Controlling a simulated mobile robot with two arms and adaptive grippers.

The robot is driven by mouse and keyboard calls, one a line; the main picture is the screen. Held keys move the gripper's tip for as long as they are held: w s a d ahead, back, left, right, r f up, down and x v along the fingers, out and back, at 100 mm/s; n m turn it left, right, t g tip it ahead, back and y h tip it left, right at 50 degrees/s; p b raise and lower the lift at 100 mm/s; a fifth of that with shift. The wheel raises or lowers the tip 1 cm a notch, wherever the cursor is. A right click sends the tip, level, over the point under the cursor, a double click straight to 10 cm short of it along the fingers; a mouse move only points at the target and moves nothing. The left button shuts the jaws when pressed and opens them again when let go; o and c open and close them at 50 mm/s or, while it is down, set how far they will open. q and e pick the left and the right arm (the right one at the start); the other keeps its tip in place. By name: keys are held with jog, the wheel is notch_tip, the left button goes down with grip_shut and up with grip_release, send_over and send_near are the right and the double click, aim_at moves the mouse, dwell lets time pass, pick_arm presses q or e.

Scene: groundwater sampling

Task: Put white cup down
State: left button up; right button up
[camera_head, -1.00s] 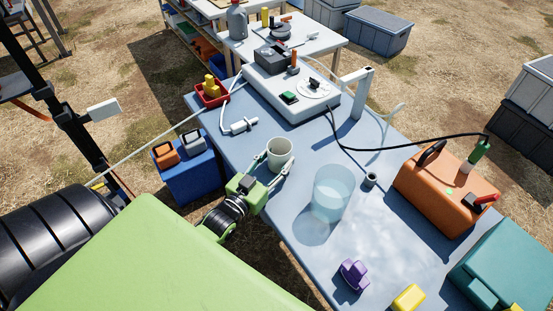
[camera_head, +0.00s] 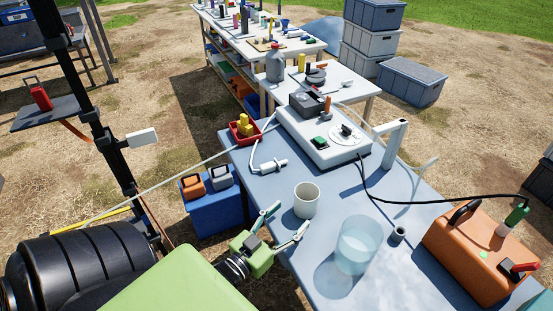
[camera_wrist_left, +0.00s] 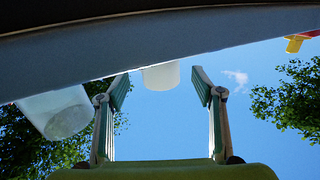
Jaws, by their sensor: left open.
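The white cup (camera_head: 306,201) stands upright on the blue-grey table (camera_head: 270,180), near its left edge. My left gripper (camera_head: 290,217) is open at that edge, on the near side of the cup, with its fingers spread and nothing between them. A small gap shows between the fingertips and the cup. In the left wrist view the cup (camera_wrist_left: 160,76) appears beyond the gap between the two open fingers (camera_wrist_left: 158,88), its upper part hidden by a grey band. My right gripper is not in view.
A clear beaker (camera_head: 358,245) stands right of the cup, with a small grey cylinder (camera_head: 398,235) beside it. An orange case (camera_head: 478,255) is at right. Table around the cup is clear.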

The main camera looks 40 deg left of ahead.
pick_arm(q)
jog(key=s, duration=0.5)
jog(key=shift+s, duration=0.1)
dwell(0.5)
